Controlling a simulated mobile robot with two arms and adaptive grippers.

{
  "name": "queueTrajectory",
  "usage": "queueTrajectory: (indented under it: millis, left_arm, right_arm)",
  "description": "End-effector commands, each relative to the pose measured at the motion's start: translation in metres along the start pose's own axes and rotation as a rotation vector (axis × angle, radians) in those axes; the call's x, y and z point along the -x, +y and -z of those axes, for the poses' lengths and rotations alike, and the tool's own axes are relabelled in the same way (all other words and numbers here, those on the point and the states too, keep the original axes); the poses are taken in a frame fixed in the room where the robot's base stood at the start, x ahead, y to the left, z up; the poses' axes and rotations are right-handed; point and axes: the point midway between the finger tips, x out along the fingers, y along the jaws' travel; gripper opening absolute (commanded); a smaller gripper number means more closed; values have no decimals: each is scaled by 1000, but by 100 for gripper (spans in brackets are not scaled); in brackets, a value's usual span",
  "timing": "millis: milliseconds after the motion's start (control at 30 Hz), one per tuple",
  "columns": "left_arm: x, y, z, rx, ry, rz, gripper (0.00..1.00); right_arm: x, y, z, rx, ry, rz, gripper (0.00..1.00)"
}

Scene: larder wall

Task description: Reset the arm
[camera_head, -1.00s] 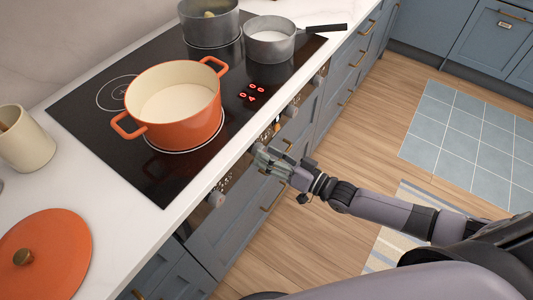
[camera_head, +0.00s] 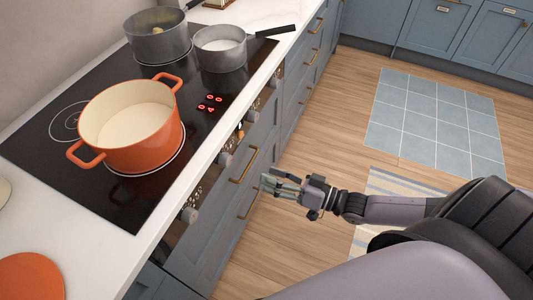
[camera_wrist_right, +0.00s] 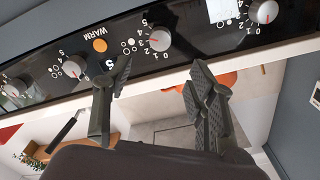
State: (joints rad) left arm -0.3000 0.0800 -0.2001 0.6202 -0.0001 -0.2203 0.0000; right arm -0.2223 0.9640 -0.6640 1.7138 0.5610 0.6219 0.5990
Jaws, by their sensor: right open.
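My right gripper (camera_head: 283,184) is open and empty in the head view, in front of the blue-grey cabinets and a little below the stove's knob panel. Its open fingers (camera_wrist_right: 160,98) also show in the right wrist view, with nothing between them and the control panel beyond. My right arm (camera_head: 395,210) comes in from the right. My left gripper is not in view.
An orange pot (camera_head: 133,128) and two grey pans (camera_head: 157,38) (camera_head: 219,52) stand on the black cooktop (camera_head: 115,200). Red-marked knobs (camera_wrist_right: 159,39) line the panel. An orange lid (camera_head: 30,278) lies on the counter.

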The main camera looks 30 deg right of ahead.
Motion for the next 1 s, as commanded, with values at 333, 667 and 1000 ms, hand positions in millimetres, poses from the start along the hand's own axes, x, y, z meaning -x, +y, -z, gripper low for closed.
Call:
queueTrajectory:
  millis: [333, 667, 1000]
  left_arm:
    - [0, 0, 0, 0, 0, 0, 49]
    - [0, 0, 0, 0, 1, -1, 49]
    - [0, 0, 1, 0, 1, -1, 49]
  right_arm:
    - [0, 19, -16, 35, -23, -53, 52]
    - [62, 153, -179, 242, -377, -509, 52]
    - [198, 137, -392, 197, -965, -756, 52]
